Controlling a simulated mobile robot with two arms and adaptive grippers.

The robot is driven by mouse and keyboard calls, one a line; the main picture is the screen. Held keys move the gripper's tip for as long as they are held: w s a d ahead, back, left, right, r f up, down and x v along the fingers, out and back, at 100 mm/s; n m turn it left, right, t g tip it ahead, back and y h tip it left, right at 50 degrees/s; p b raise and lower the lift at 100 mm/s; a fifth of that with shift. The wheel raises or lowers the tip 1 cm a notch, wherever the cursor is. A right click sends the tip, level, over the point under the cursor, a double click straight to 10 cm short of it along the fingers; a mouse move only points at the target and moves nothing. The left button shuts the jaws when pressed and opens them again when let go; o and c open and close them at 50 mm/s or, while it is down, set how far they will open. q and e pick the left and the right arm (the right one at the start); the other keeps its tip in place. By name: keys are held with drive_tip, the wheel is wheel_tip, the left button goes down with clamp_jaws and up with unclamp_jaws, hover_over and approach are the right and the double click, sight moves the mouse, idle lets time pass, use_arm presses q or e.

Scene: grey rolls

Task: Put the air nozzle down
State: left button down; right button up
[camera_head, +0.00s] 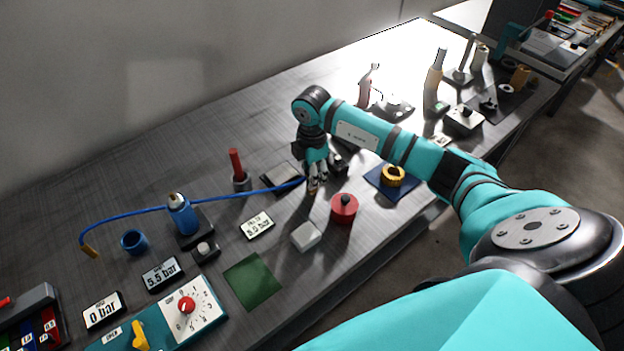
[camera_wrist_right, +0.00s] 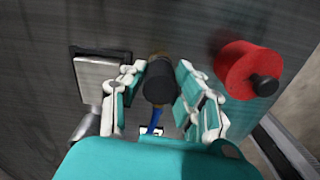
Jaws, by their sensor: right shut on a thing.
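My right gripper (camera_head: 315,184) is low over the middle of the grey bench. It is shut on the air nozzle (camera_wrist_right: 160,82), a dark cylinder with a brass-coloured end between the fingers in the wrist view. A blue hose (camera_head: 235,194) runs left from the gripper, past a blue bottle, to a brass-coloured end (camera_head: 89,251). The hose also shows below the nozzle in the wrist view (camera_wrist_right: 155,121). The fingers hide part of the nozzle in the head view. I cannot tell whether it touches the bench. My left gripper is not in view.
A red round pot (camera_head: 344,209) stands just right of the gripper, and a dark flat block (camera_head: 282,177) lies left of it. A white block (camera_head: 306,236) and a green mat (camera_head: 252,281) lie nearer. A yellow ring (camera_head: 392,176) sits on a blue mat.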

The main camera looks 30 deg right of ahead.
clamp_jaws()
